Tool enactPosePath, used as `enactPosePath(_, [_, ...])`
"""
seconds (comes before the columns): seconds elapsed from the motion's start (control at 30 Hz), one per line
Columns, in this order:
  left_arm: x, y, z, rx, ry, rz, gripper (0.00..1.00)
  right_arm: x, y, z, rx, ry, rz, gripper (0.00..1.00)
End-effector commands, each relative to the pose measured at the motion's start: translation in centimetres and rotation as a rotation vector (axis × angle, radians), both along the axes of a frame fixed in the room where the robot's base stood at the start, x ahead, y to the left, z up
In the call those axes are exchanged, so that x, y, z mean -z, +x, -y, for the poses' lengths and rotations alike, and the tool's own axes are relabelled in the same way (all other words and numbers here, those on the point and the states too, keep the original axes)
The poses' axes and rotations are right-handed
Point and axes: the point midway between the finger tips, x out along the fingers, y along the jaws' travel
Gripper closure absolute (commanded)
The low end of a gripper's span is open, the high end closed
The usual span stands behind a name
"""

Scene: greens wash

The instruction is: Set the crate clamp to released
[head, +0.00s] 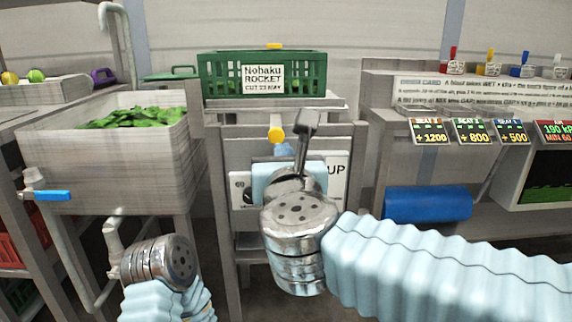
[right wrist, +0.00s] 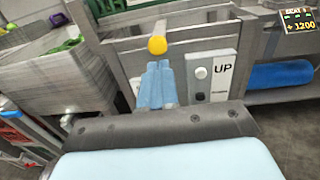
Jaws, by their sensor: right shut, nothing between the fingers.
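A green crate (head: 225,72) labelled "Nobaku ROCKET" sits on a grey stand, with a small yellow part (head: 274,46) at its top rim. Below it, a yellow ball knob (head: 276,134) sticks out from the stand's front; it also shows in the right wrist view (right wrist: 157,45). I cannot tell for sure which part is the clamp. My right gripper (head: 283,150) is shut and empty, its pale blue fingertips (right wrist: 158,65) just below the knob; contact is unclear. My left arm shows at the lower left, but its gripper is not visible.
A white panel marked "UP" (right wrist: 223,68) with a pale button (right wrist: 202,72) is right of my fingers. A basin (head: 60,145) of greens stands left, with a blue tap handle (head: 52,195). A blue roll (head: 428,203) lies right.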

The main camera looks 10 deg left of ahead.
Motion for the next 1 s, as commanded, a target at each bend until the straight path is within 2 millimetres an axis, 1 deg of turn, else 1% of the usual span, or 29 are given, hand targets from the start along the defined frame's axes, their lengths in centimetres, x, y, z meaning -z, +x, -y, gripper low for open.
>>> enactPosePath(0.03, [-0.2,0.0,0.0,0.000,0.000,0.000,1.00,0.0,1.1,-0.4,0.001,-0.001,-0.002,1.00])
enactPosePath(0.1, [-0.3,0.0,0.0,0.000,0.001,0.001,1.00,0.0,2.4,-0.8,0.001,-0.001,-0.002,1.00])
enactPosePath(0.2, [-0.5,0.0,0.0,0.000,0.001,0.001,1.00,0.0,4.0,-1.4,0.002,-0.001,-0.002,1.00])
enactPosePath(0.3, [-0.7,0.0,-0.1,-0.001,0.001,0.002,1.00,0.0,5.2,-1.8,0.001,0.000,-0.001,1.00])
enactPosePath(0.4, [-0.7,0.0,-0.1,-0.001,0.002,0.001,1.00,0.0,6.0,-2.0,0.001,-0.001,-0.001,1.00])
enactPosePath(0.5, [-0.7,0.0,-0.1,-0.002,0.002,0.001,1.00,0.1,6.3,-2.2,0.000,-0.001,0.000,1.00])
enactPosePath(0.87, [-0.7,0.0,-0.1,-0.002,0.002,0.001,1.00,0.1,6.6,-2.2,0.001,0.000,0.000,1.00])
enactPosePath(0.93, [-0.6,0.0,-0.1,-0.002,0.002,0.001,1.00,0.2,7.4,-2.5,0.002,-0.001,-0.002,1.00])
enactPosePath(1.0, [-0.6,0.0,-0.1,-0.001,0.002,0.001,1.00,0.2,8.7,-2.9,0.002,0.000,-0.002,1.00])
